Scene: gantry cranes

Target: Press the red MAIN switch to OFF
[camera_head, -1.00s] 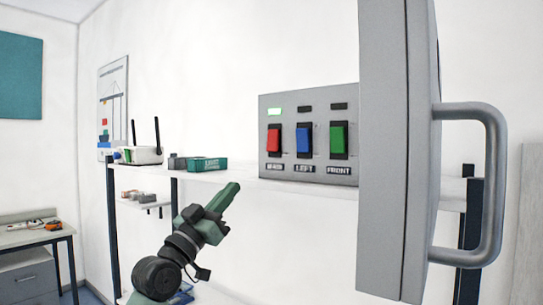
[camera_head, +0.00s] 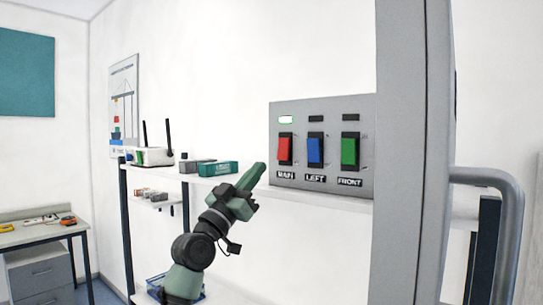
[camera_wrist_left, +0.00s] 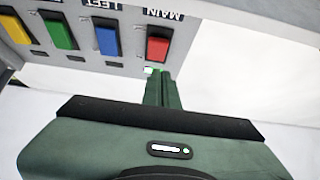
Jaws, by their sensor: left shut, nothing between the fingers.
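The red MAIN switch (camera_head: 285,150) is the leftmost rocker on a grey switch panel (camera_head: 322,105) in the head view. The lamp (camera_head: 286,119) above it glows green. My left gripper (camera_head: 262,166) is shut and empty, its fingertips by the panel's lower left edge in this view. The left wrist view shows the panel upside down, with the red switch (camera_wrist_left: 158,44) just beyond the shut fingertips (camera_wrist_left: 162,73). The fingertips appear apart from the switch, but the exact gap cannot be told. My right gripper is not in view.
Blue (camera_head: 315,151) and green (camera_head: 350,151) switches sit right of the red one; a yellow switch (camera_wrist_left: 15,27) shows in the wrist view. A grey upright panel with a handle (camera_head: 500,185) blocks the right. A green box (camera_head: 219,168) and white router (camera_head: 151,157) stand left on the shelf.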

